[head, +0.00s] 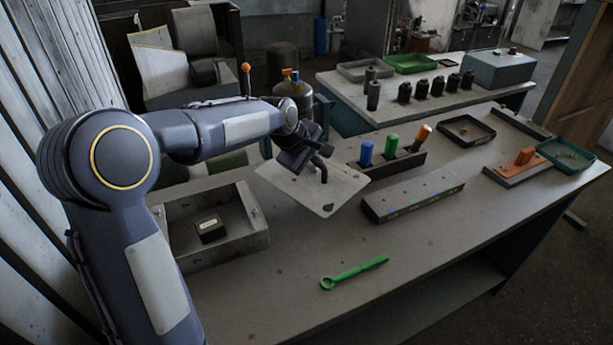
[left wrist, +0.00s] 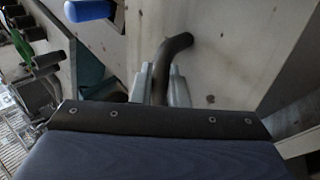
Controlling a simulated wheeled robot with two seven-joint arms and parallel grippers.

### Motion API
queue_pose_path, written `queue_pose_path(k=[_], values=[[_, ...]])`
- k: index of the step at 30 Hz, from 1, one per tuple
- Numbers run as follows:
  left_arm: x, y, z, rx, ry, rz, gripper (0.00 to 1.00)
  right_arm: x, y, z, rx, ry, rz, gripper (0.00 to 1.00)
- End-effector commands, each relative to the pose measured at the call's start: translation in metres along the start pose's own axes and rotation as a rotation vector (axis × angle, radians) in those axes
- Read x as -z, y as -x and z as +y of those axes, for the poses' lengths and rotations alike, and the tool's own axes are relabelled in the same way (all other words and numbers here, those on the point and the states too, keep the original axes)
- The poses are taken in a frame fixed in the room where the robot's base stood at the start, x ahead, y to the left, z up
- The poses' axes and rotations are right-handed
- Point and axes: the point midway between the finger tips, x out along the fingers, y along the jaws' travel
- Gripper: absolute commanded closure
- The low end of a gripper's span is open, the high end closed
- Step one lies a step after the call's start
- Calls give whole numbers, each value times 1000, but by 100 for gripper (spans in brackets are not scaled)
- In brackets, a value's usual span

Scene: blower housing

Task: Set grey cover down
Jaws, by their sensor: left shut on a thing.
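The grey cover (head: 301,194) is a flat plate with a hole near its front corner and a dark bent handle (head: 322,168). My left gripper (head: 316,160) is shut on that handle, and the plate hangs from it, tilted, beside the grey housing box. In the left wrist view the fingers (left wrist: 160,85) close around the dark curved handle (left wrist: 172,52), with the pale plate (left wrist: 225,45) behind it. The open grey housing (head: 255,240) stands on the bench at the left with a small dark block (head: 210,229) inside. My right gripper is not in view.
A green ring wrench (head: 354,272) lies at the bench's front. A grey bar (head: 413,201) and a rack with blue, green and orange handles (head: 388,160) stand right of the cover. Dark trays (head: 467,131) lie farther right. The bench between housing and wrench is bare.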

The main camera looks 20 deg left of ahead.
Motion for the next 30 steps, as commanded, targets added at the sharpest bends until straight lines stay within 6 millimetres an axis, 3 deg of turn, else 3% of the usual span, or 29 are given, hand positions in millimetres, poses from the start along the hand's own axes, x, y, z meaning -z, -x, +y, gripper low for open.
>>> queue_pose_path(k=[1, 6, 15, 21, 30], values=[[8, -12, -7, 8, 5, -3, 100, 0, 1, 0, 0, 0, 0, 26], [26, -33, -16, 5, 2, -3, 100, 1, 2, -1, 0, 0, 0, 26], [41, -50, -24, 5, 1, -3, 100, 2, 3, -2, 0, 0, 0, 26], [39, -72, -39, 3, -2, -3, 100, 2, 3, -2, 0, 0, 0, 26], [39, -75, -40, 2, -2, -3, 100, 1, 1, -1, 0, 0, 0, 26]])
